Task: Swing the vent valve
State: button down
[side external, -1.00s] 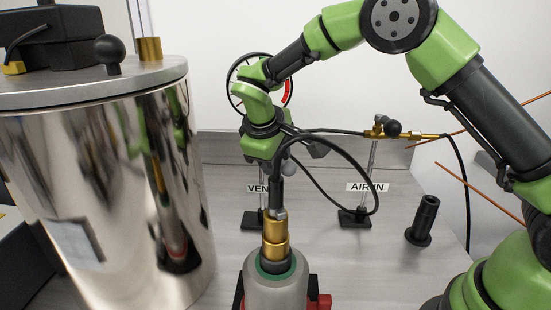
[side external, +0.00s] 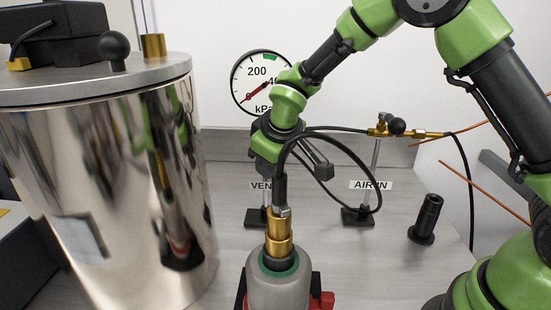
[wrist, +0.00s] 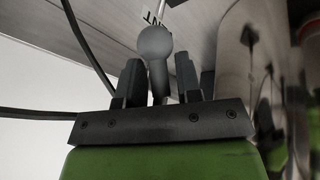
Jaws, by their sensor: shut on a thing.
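The vent valve stands at the back of the bench behind a "VENT" label (side external: 261,185), whose right end is covered. Its body and lever are mostly hidden by my gripper (side external: 290,158) and a black hose in the side view. In the wrist view, the valve's lever with a round grey knob (wrist: 155,42) stands between the two fingers of my gripper (wrist: 158,85). The fingers are shut on the lever, with the knob sticking out past them. The exact contact is dim.
A shiny tank (side external: 110,180) fills the left. A gauge (side external: 258,85) hangs behind my arm, its red needle pointing lower left. The air-in valve (side external: 392,127), a black cylinder (side external: 427,219) and a brass-fitted bottle (side external: 278,285) stand nearby. A looped hose (side external: 350,160) passes close by.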

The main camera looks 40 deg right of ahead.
jog(key=shift+w+a+f+m+t+y, duration=0.1)
jog(key=shift+w+a+m+t+y, duration=0.1)
jog(key=shift+t+y, duration=0.25)
jog(key=shift+w+a+f+m+t+y, duration=0.1)
jog(key=shift+w+t+y, duration=0.05)
jog(key=shift+t+y, duration=0.25)
jog(key=c, duration=1.1)
grip_release()
jog(key=shift+r, duration=0.1)
jog(key=shift+d, duration=0.1)
